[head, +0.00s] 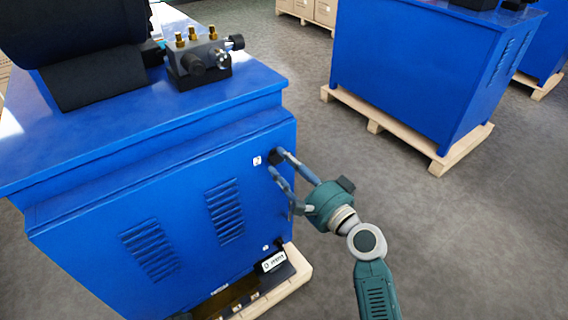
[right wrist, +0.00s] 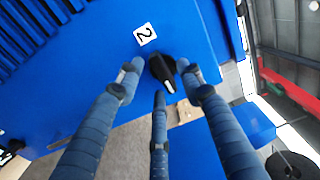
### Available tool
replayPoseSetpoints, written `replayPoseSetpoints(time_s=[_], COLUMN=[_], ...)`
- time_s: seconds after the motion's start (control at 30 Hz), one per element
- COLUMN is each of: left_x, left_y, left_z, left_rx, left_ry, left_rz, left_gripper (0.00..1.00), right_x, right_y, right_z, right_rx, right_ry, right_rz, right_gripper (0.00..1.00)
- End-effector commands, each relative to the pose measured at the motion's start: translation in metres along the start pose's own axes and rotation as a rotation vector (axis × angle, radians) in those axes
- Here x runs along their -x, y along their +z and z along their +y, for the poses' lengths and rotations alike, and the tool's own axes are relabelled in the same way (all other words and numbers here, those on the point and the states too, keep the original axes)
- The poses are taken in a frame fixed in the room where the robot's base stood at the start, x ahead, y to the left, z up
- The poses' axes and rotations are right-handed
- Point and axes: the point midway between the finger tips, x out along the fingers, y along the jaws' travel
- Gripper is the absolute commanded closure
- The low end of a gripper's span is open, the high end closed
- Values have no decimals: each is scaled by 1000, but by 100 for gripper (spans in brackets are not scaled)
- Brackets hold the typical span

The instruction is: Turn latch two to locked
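Latch two (right wrist: 162,70) is a small black knob with a pale mark at one end, on the blue cabinet door beside a white label (right wrist: 145,34) reading 2. In the head view the latch (head: 275,156) sits near the door's upper right corner, partly behind the fingers. My right gripper (head: 277,163) is at the latch. In the right wrist view its three blue-grey fingers (right wrist: 158,73) are spread, with two tips on either side of the knob and one below it. A gap shows on the left side; contact on the right cannot be told. My left gripper is not in view.
A valve block (head: 198,62) stands on top. Another blue cabinet (head: 420,75) on a pallet stands behind, with clear floor between.

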Motion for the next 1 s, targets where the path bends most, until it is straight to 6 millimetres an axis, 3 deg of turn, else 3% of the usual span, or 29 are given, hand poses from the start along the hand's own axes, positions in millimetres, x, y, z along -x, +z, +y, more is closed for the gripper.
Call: replayPoseSetpoints(time_s=[0.37,0.57,0.6,1.0], left_x=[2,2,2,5], left_y=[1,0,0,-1], left_z=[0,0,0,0], left_rx=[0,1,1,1], left_ry=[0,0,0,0], left_rz=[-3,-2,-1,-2], left_gripper=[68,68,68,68], right_x=[-8,-8,-8,-8], right_y=[0,0,0,-1], right_z=[0,0,0,1], right_rx=[1,1,1,64], right_ry=[0,1,1,2], right_rz=[0,0,0,1], right_gripper=[62,98,100,100])
